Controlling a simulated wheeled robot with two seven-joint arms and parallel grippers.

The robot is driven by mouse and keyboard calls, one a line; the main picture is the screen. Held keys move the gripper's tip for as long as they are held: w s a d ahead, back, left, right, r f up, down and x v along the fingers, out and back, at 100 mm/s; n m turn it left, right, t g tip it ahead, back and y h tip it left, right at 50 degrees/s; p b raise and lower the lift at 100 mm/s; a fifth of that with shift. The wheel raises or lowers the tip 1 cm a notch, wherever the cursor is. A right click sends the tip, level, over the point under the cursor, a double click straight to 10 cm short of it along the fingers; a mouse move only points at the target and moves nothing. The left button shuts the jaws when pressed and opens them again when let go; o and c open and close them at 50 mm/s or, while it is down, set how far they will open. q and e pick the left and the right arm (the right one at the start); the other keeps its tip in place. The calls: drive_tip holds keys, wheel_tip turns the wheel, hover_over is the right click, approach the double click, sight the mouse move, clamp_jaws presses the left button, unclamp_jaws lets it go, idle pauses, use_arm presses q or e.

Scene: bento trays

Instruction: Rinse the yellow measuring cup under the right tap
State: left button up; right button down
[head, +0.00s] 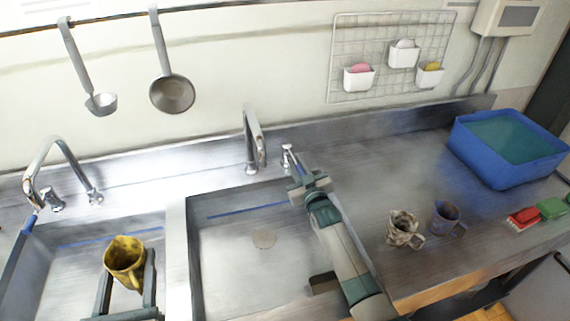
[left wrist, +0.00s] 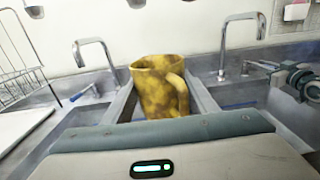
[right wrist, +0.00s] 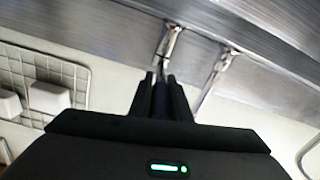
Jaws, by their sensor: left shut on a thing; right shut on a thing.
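The yellow measuring cup (head: 124,257), blotched with dark stains, is upright over the left basin (head: 62,270). My left gripper (head: 127,278) is shut on it; the cup also shows between the fingers in the left wrist view (left wrist: 158,88). The right tap (head: 252,140) stands behind the right basin, with a small handle (head: 286,155) to its right. My right gripper (head: 297,172) is shut on that handle; the fingers partly hide it in the right wrist view (right wrist: 160,92). I see no water running from the right tap. The left tap (head: 45,165) is behind the left basin.
A divider (head: 176,240) separates the basins. The right basin (head: 225,265) is empty around its drain. A patterned mug (head: 402,230), a blue mug (head: 445,217), red and green sponges or brushes (head: 524,217) and a blue tub (head: 485,165) stand on the right counter.

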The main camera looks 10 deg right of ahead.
use_arm(q)
drive_tip(key=shift+f, duration=0.2)
drive_tip(key=shift+f+b, duration=0.55)
drive_tip(key=shift+b, duration=0.2)
use_arm(e)
drive_tip(key=shift+w+d+r+n+g+y, duration=0.15)
drive_tip(key=shift+d+n+y, duration=0.35)
drive_tip(key=shift+y, duration=0.3)
drive_tip(key=shift+d+n+g+y, duration=0.15)
drive_tip(key=shift+d+n+y, duration=0.3)
drive_tip(key=shift+y, duration=0.35)
drive_tip(key=c, duration=1.6)
unclamp_jaws()
drive_tip(key=shift+c, duration=0.2)
drive_tip(key=shift+a, duration=0.1)
